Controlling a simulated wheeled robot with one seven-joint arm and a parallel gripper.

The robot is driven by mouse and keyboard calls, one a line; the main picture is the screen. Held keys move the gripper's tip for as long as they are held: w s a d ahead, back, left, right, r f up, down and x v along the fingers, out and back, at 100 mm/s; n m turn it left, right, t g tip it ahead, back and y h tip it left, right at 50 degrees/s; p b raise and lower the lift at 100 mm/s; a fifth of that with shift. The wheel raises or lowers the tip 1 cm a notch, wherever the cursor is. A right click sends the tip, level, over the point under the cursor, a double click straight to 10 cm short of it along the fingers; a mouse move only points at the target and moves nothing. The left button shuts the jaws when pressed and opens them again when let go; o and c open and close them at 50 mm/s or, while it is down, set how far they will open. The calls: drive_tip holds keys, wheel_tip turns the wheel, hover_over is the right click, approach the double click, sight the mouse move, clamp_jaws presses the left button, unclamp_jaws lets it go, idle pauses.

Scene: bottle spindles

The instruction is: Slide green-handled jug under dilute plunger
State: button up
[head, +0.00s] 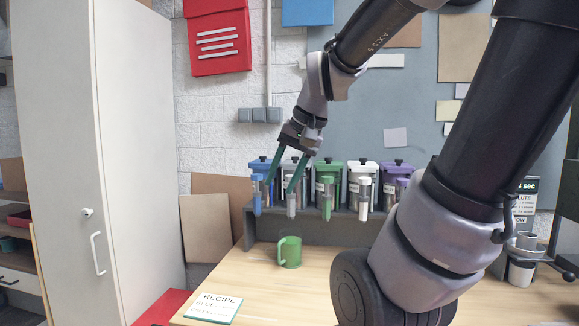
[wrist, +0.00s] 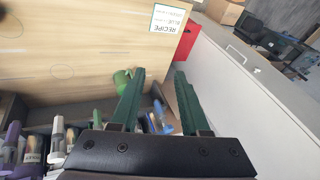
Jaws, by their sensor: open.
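The green jug (head: 290,252) stands upright on the wooden table, in front of the dispenser shelf; its handle shows at its left side. It also shows in the wrist view (wrist: 121,80), partly behind a finger. My gripper (head: 280,188) is open and empty, fingers pointing down, above and behind the jug at the blue and grey dispensers; I cannot tell if it touches them. In the wrist view my gripper (wrist: 160,72) has its two green fingers apart. A dilute sign (head: 525,205) hangs at the far right; the plunger by it is partly hidden by my arm.
Several lidded dispensers, including a green one (head: 331,175), line the dark shelf (head: 330,235). A recipe card (head: 213,308) lies at the table's front left. A tall white cabinet (head: 125,160) stands left. A grey cup (head: 521,270) stands right. The table around the jug is clear.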

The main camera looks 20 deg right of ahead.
drive_tip(key=s+r, duration=0.1)
drive_tip(key=s+r+t, duration=0.1)
drive_tip(key=s+r+n+t, duration=0.1)
drive_tip(key=shift+d+h, duration=0.25)
drive_tip(key=shift+h, duration=0.15)
